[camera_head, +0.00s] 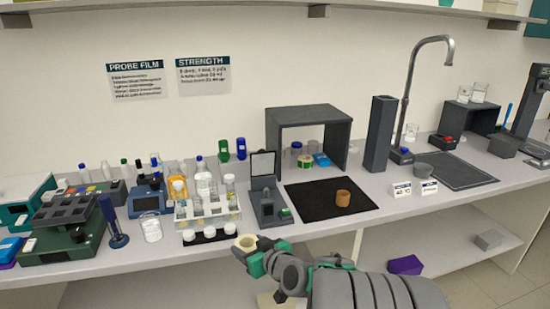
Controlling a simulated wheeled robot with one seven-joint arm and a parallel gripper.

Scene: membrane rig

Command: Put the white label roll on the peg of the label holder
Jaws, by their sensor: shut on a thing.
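A cream-white ring (246,242), which looks like the white label roll, is at the tip of my gripper (252,252). The gripper has green fingers and is shut on the roll, holding it near the front edge of the bench, below the test tube rack. The roll's open end faces up. I cannot tell for sure which thing is the label holder. A dark blue upright post on a round base (114,226) stands at the left, and a dark grey stand with a pale panel (267,203) stands just behind the gripper. No peg shows clearly on the grey stand.
A tube rack (207,213) with bottles behind it stands left of the grey stand. A dark open-fronted shelf (308,112) holds small items. The bench front between the mat and the white cards (401,190) is clear.

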